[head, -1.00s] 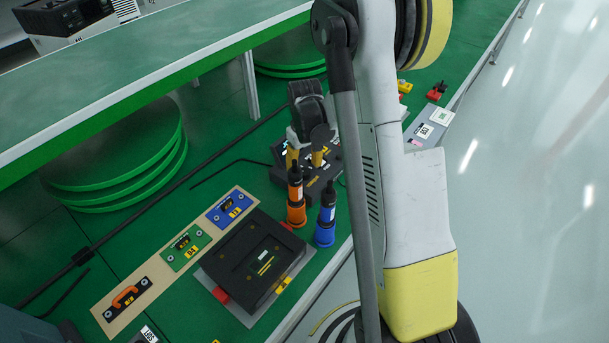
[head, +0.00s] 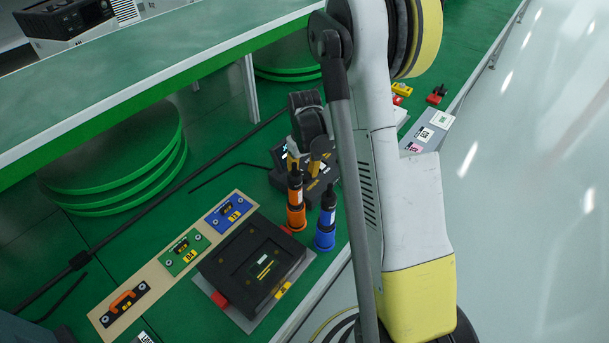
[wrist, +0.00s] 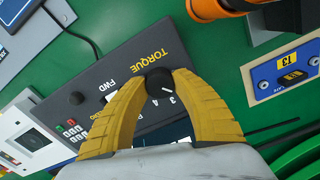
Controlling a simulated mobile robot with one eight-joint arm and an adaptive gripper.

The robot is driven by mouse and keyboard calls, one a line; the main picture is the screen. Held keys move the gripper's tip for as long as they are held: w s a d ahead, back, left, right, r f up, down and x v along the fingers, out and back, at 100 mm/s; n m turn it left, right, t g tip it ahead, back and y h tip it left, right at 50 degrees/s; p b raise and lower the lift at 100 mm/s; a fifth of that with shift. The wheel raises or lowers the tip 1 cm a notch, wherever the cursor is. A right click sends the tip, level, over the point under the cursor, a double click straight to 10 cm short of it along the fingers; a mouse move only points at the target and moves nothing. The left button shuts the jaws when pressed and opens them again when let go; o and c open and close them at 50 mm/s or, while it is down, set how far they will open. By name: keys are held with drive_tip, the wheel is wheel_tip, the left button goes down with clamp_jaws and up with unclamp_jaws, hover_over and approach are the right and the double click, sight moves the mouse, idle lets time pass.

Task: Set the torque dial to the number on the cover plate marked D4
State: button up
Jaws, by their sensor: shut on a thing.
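The torque dial (wrist: 158,84) is a small round black knob with a white mark, on the dark controller (wrist: 95,75) lettered TORQUE. The digits 3 and 4 show beside the knob. My gripper (wrist: 160,78) has its yellow fingers closed around the knob; in the head view my gripper (head: 309,160) is over the controller (head: 280,180).
An orange screwdriver (head: 296,210) and a blue one (head: 326,230) stand upright near the controller. A black case (head: 250,265) lies on a grey plate by the board. Stacked green discs (head: 120,150) and a shelf edge (head: 150,90) lie to the left.

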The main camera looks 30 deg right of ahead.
drive_tip(key=m, duration=0.4)
drive_tip(key=shift+b, duration=0.4)
drive_tip(key=m, duration=0.3)
drive_tip(key=shift+m+b, duration=0.3)
drive_tip(key=m, duration=0.4)
drive_tip(key=shift+m+b, duration=0.4)
drive_tip(key=shift+m, duration=1.7)
drive_tip(key=o, duration=1.2)
drive_tip(key=shift+o, duration=0.2)
